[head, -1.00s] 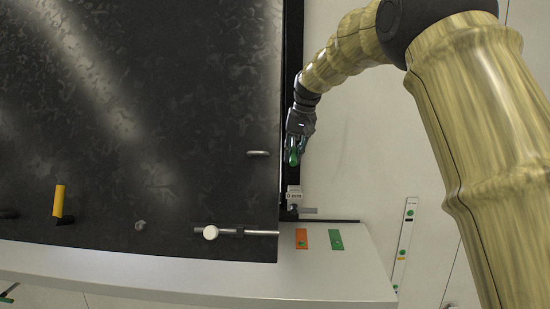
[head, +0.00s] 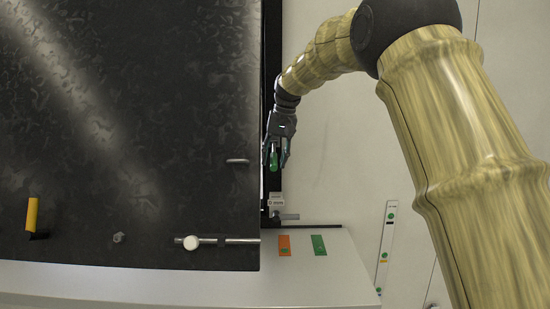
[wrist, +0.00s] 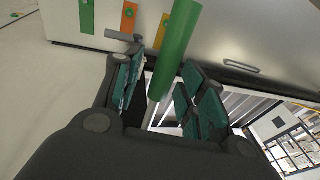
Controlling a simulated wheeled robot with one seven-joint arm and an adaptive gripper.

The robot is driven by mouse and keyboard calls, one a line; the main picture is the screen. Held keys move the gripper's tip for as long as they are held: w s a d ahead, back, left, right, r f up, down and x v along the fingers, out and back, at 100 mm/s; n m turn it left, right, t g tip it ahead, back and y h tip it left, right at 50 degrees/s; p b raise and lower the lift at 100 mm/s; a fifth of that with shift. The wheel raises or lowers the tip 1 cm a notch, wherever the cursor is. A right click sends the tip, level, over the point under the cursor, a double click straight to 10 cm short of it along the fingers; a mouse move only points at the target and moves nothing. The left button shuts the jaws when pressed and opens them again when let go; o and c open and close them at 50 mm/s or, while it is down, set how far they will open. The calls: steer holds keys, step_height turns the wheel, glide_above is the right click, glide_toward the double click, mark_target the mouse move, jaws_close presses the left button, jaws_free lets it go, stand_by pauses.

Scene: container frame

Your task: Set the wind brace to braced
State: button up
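A green cylindrical handle (head: 273,159) stands beside the right edge of the dark panel (head: 130,120). My gripper (head: 277,155) is around this handle, with its fingers on either side. In the wrist view the green handle (wrist: 176,48) passes between the open fingers of my gripper (wrist: 160,92), with gaps still showing beside it. Part of the handle is hidden by the fingers in the head view. An orange label (head: 284,246) and a green label (head: 319,245) lie on the pale ledge below. I cannot tell for certain which part is the wind brace.
A metal rod with a white knob (head: 190,243) lies along the panel's lower edge. A yellow handle (head: 33,214) is at lower left. A small metal handle (head: 238,161) is left of my gripper. A grey bracket (head: 277,202) sits below it.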

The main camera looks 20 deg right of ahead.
steer(key=shift+a+f, duration=0.15)
steer(key=v, duration=1.2)
